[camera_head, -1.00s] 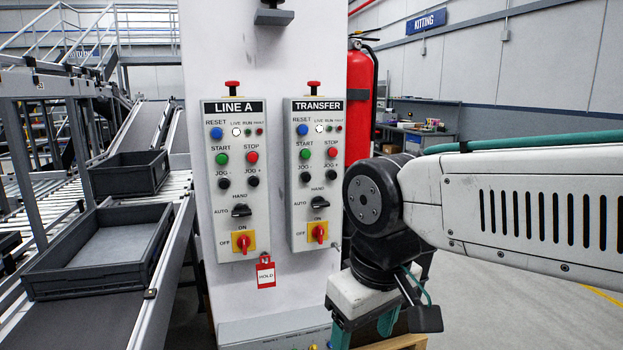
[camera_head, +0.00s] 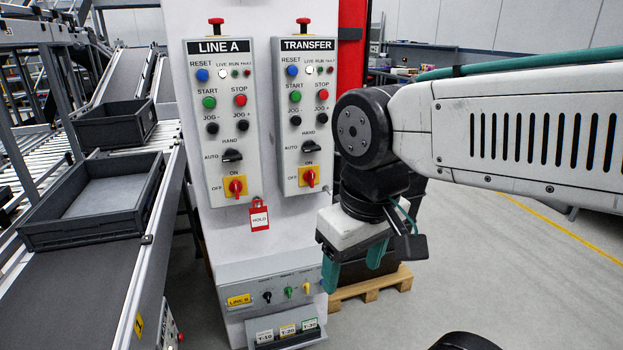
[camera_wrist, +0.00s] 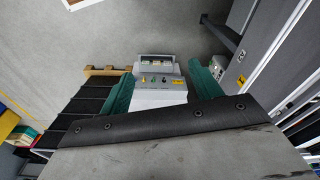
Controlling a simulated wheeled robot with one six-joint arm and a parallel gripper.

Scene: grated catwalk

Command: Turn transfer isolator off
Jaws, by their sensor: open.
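The TRANSFER panel (camera_head: 306,110) is on the white column, to the right of the LINE A panel (camera_head: 223,115). At its bottom is the transfer isolator (camera_head: 310,177), a red rotary handle on a yellow plate marked ON at the top and OFF at the left. Its red handle looks upright, toward ON. My gripper (camera_head: 352,268) hangs to the right of and below the isolator, apart from it, with its teal fingers pointing down. It is open and empty. In the wrist view my gripper (camera_wrist: 160,92) shows spread teal fingers; the isolator is not visible there.
The LINE A isolator (camera_head: 236,186) has a red HOLD tag (camera_head: 259,215) hanging beside it. A lower LINE B box (camera_head: 268,292) juts from the column near my fingers. A wooden pallet (camera_head: 375,287) lies behind them. Grey crates (camera_head: 95,205) sit on the conveyor at left. Floor at right is clear.

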